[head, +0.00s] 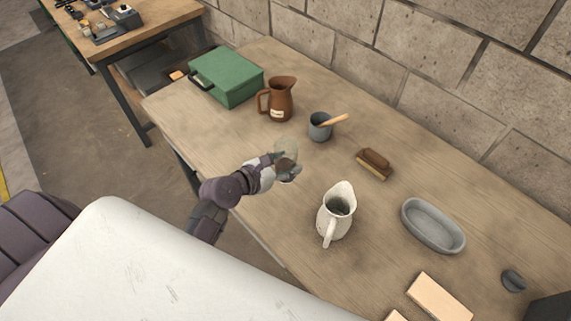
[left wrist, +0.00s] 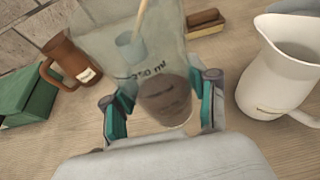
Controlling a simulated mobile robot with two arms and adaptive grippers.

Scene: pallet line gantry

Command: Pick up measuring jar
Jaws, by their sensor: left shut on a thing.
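The measuring jar (head: 286,149) is a clear glass vessel in the middle of the wooden table. In the left wrist view the jar (left wrist: 155,65) shows a "250 ml" mark and dark contents near its bottom. My left gripper (head: 284,168) is shut on the jar, with a teal-padded finger on each side of it in the left wrist view (left wrist: 160,108). I cannot tell whether the jar's base touches the table. My right gripper is not in view.
On the table (head: 240,222) stand a white pitcher (head: 335,215) close to the right, a brown jug (head: 279,100), a grey cup with a wooden stick (head: 319,128), a brush (head: 374,164), a green case (head: 228,77) and a grey oval dish (head: 433,225). A block wall (head: 440,60) runs behind.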

